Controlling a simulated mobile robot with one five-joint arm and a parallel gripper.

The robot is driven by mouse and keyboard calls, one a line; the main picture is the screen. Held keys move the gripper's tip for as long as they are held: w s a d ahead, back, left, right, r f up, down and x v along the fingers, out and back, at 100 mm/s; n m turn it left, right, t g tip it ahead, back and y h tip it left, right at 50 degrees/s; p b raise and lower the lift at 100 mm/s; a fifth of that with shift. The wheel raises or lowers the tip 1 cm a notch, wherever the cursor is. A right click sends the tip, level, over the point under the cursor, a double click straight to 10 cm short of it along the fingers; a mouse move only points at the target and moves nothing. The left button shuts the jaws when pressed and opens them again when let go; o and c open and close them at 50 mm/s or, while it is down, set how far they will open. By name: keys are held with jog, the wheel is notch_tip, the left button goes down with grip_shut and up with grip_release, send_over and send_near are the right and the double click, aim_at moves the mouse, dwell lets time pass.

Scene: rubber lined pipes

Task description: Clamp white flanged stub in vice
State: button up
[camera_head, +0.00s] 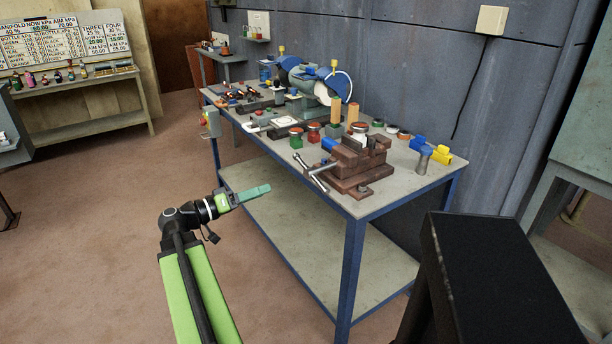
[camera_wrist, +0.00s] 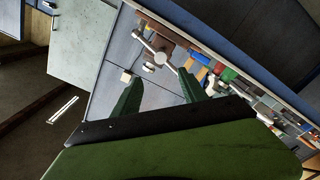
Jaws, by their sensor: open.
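The brown vice (camera_head: 350,172) is on the near right part of the bench, with its handle toward the bench's front edge. It also shows at the top of the wrist view (camera_wrist: 158,38). A flanged, blue-grey piece (camera_head: 424,160) stands upright to the right of the vice. I cannot tell whether it is the white stub. A small pale thing (camera_wrist: 149,67) shows near the vice in the wrist view, too small to identify. My gripper (camera_head: 262,190) is in front of the bench, left of the vice and apart from it. Its green fingers (camera_wrist: 160,92) are spread, with nothing held between them.
The bench (camera_head: 388,199) has a blue frame and a lower shelf (camera_head: 300,240). Jars (camera_head: 314,134), blue and yellow blocks (camera_head: 441,153) and a bench grinder (camera_head: 318,85) crowd its top. A grey wall stands behind. The floor (camera_head: 110,220) at left is clear.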

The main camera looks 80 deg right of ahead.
aim_at(307, 176)
jog(key=x, duration=1.7)
jog(key=shift+s+d, duration=0.1)
jog(key=shift+d, duration=0.05)
jog(key=shift+c, duration=0.4)
grip_shut()
